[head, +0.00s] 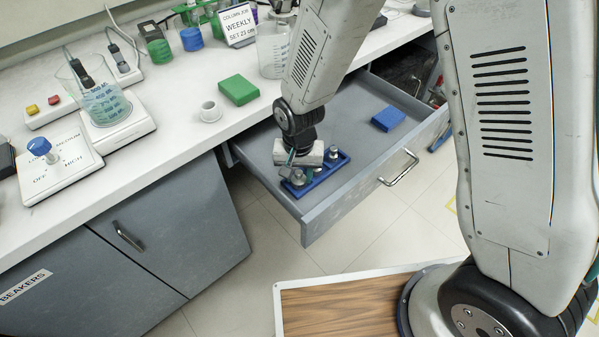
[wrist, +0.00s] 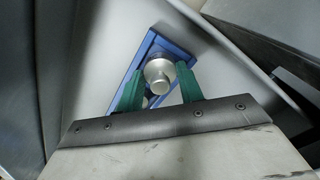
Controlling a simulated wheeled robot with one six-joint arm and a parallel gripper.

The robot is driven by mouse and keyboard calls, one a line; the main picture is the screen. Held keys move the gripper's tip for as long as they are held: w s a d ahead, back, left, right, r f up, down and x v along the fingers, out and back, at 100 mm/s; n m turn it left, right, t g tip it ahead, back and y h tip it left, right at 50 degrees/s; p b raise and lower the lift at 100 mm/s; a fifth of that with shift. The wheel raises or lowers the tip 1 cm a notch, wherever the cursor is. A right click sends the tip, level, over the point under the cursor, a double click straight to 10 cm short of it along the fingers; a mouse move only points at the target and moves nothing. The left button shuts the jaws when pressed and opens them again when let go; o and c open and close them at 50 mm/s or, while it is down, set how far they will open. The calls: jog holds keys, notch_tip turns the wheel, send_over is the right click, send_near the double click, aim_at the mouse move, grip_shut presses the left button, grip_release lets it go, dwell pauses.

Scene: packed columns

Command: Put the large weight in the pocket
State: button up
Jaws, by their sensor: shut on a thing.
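A blue tray (head: 322,174) with metal weights lies in the open drawer. One silver weight (head: 298,177) shows at its front left and another (head: 333,153) at its back right. My gripper (head: 307,172) points down over the tray between them. In the wrist view its green fingers (wrist: 160,76) are closed about a silver knobbed weight (wrist: 158,72), which looks like the large weight. Part of a second weight (wrist: 149,101) shows lower down between the fingers. The blue tray (wrist: 142,54) is behind them. The pocket itself is hidden, and I cannot tell whether the held weight is lifted.
The grey drawer (head: 350,188) stands open, with a handle on its front. A blue block (head: 388,119) lies at its right. On the counter are a green block (head: 238,90), a small white cup (head: 209,111), a beaker (head: 104,100) and a stirrer plate (head: 59,170).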

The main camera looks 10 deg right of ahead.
aim_at(299, 172)
jog(key=o, duration=1.2)
jog(key=shift+f, duration=0.1)
notch_tip(299, 172, up, 11)
jog(key=shift+w+f, duration=0.1)
jog(key=s+d+r+n+t, duration=0.1)
jog(key=s+d+r, duration=0.5)
jog(key=d+r, duration=0.25)
jog(key=s+d+r, duration=0.5)
jog(key=d+r, duration=0.3)
jog(key=r, duration=0.2)
jog(key=shift+n, duration=0.6)
jog(key=s+d, duration=0.1)
jog(key=s, duration=0.2)
jog(key=s+d+r, duration=0.1)
jog(key=s+d, duration=0.1)
jog(key=s+d+r, duration=0.1)
jog(key=s, duration=0.2)
jog(key=shift+s+d+r, duration=0.1)
jog(key=shift+s+d, duration=0.15)
jog(key=shift+s, duration=0.1)
